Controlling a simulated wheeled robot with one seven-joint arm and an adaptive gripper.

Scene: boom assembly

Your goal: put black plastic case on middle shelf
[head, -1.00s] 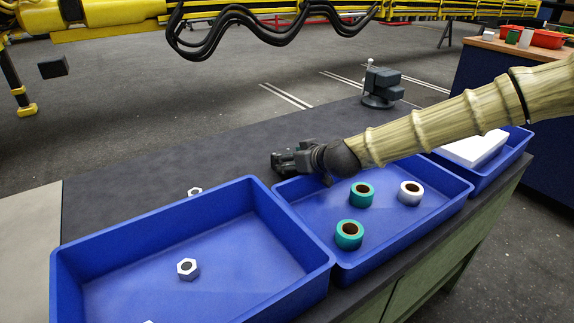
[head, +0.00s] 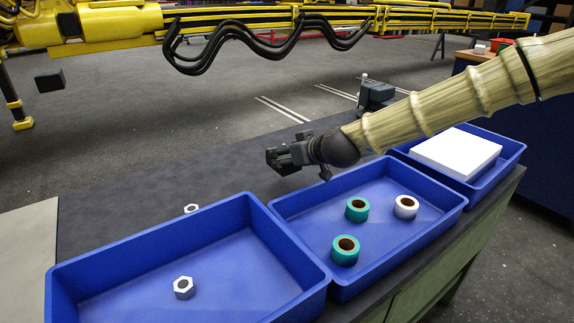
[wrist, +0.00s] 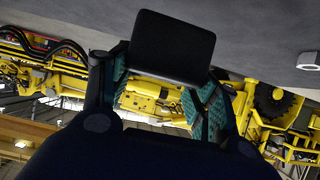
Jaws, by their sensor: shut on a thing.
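The black plastic case (wrist: 172,47) is a flat, dark, rounded block held between my gripper's fingers in the wrist view. My gripper (wrist: 163,85) is shut on it, with teal finger pads on either side. In the head view my gripper (head: 284,157) is above the dark table, just behind the middle blue bin, and the case is hard to tell from its dark fingers. I cannot make out a middle shelf clearly in either view.
The left blue bin (head: 70,262) holds a white hex nut (head: 184,287); another nut (head: 191,208) lies behind it. The middle blue bin (head: 440,222) holds several tape rolls. The right bin holds a white block (head: 456,153). A dark vise-like device (head: 374,92) stands behind my arm.

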